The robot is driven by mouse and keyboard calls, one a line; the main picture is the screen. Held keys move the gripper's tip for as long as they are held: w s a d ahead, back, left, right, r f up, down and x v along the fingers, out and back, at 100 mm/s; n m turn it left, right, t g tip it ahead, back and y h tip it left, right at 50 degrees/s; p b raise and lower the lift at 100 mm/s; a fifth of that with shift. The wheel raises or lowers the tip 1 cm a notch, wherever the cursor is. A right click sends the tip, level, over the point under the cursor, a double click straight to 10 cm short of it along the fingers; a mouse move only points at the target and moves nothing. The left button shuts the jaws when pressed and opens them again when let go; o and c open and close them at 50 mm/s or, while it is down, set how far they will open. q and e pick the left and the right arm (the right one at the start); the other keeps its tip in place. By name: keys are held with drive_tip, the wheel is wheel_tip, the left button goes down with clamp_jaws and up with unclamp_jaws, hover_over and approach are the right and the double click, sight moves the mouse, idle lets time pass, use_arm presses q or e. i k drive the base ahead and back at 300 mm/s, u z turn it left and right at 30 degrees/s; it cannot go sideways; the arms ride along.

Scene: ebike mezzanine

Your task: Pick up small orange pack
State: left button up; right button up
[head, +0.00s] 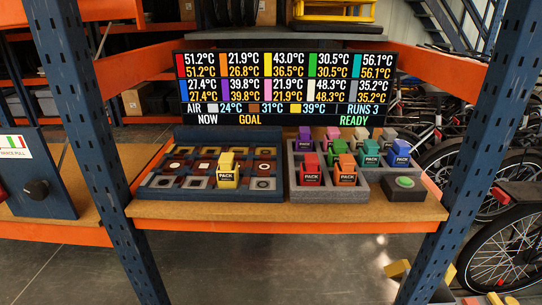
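An orange pack (345,172) with a dark "PACK" label stands upright in the front row of a grey foam holder (332,192) on the wooden shelf. A red pack (310,172) stands beside it on the left. Behind them are purple (304,142), green (331,156), teal (370,156) and blue (400,154) packs, with pale ones further back, partly hidden. A yellow pack (227,172) stands in the dark compartment tray (210,192) to the left. Neither of my grippers is in view.
A display (284,88) above the packs shows temperatures and "READY". A black box with a green button (404,184) sits right of the holder. Blue rack posts (484,130) (92,130) flank the shelf, and an orange beam (280,226) runs along its front edge.

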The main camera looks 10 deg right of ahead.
sight(344, 172)
drive_tip(key=i, duration=1.15)
drive_tip(key=z, duration=0.65)
